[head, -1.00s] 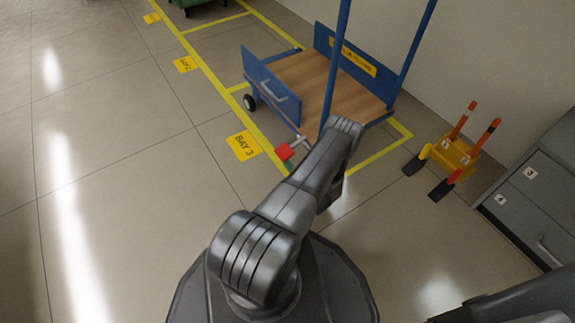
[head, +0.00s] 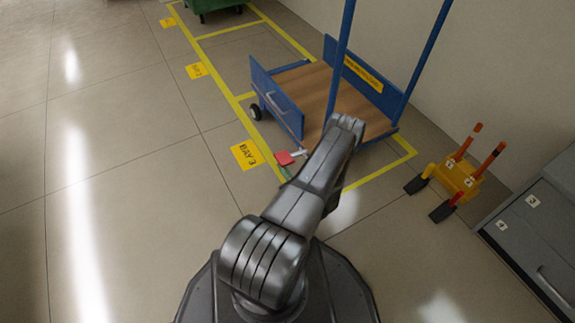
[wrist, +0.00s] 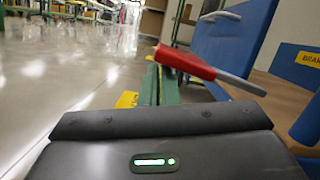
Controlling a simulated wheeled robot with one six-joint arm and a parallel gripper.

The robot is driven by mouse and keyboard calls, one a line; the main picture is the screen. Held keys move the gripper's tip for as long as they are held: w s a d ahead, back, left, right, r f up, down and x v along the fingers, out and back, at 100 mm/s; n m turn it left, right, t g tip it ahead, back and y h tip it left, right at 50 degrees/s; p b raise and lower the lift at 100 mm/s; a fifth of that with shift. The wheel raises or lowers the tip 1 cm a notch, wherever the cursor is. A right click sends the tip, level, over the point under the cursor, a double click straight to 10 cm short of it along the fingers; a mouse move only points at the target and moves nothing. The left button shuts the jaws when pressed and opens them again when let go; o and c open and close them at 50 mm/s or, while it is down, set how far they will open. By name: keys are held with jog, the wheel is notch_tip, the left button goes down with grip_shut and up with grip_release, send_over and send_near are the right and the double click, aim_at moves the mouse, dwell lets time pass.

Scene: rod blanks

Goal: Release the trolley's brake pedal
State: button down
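The blue trolley (head: 335,90) with a wooden deck stands in a yellow-marked bay. Its brake pedal, a red pad (head: 284,158) on a pale metal lever, sticks out at the near left corner. In the wrist view the red pedal (wrist: 185,63) slants, its red end higher than its metal end at right. My gripper (wrist: 160,80) has narrow green fingers close together, seemingly shut with nothing between them. Their tips are right at the red pad's underside in the picture; I cannot tell whether they touch. In the head view my arm hides most of the gripper.
A yellow floor sign (head: 247,155) reads BAY 3. A yellow stand with orange-red posts (head: 457,175) is at the right, by a grey cabinet (head: 540,235). A green bin (head: 212,5) stands at the far back. The floor at left is clear.

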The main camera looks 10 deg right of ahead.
jog(key=shift+r, duration=1.3)
